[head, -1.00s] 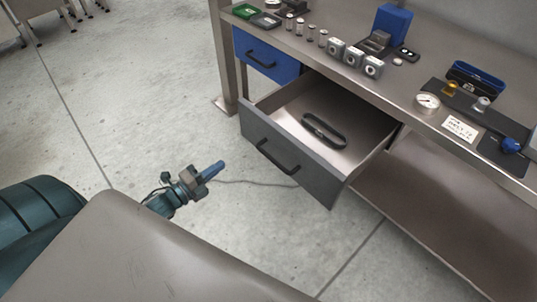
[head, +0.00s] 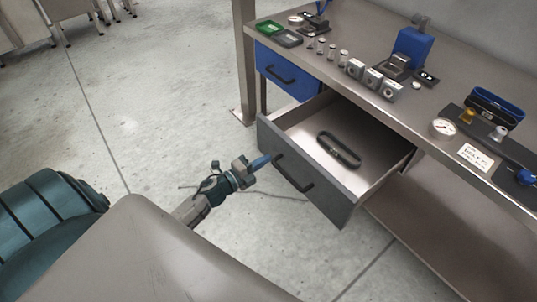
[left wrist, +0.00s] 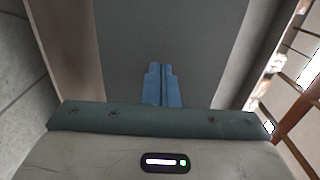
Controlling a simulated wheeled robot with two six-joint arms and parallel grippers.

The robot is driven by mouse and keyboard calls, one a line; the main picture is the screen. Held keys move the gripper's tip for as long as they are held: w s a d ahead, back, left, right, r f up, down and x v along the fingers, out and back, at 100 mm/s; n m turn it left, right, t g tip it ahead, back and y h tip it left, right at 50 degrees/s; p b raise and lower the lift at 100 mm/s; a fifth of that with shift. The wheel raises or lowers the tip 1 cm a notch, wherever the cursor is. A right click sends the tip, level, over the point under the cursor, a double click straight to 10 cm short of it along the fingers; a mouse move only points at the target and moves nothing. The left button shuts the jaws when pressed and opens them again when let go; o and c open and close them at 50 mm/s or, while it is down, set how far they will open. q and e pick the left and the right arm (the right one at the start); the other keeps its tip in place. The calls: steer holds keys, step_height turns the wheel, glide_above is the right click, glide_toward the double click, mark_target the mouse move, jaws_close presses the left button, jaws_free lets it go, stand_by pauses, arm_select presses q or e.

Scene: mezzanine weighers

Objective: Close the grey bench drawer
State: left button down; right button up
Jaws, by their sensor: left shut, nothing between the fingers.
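The grey drawer (head: 330,199) stands pulled far out from under the bench in the head view, with a dark bar handle (head: 293,172) on its front. A dark oval ring-like item (head: 338,150) lies inside it. My left gripper (head: 265,160) is shut and empty, its blue fingertips close to the drawer front, left of the handle. In the left wrist view the closed blue fingers (left wrist: 161,84) point at the grey drawer front (left wrist: 150,35). Whether they touch it, I cannot tell. My right gripper does not show.
A blue drawer (head: 288,73), closed, sits left of the grey one. The bench top (head: 420,118) holds weights, a blue device (head: 411,47), a dial gauge (head: 444,128) and trays. A lower shelf (head: 440,230) lies right of the drawer.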

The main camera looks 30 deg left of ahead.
arm_select(q)
steer(key=shift+x, duration=1.1)
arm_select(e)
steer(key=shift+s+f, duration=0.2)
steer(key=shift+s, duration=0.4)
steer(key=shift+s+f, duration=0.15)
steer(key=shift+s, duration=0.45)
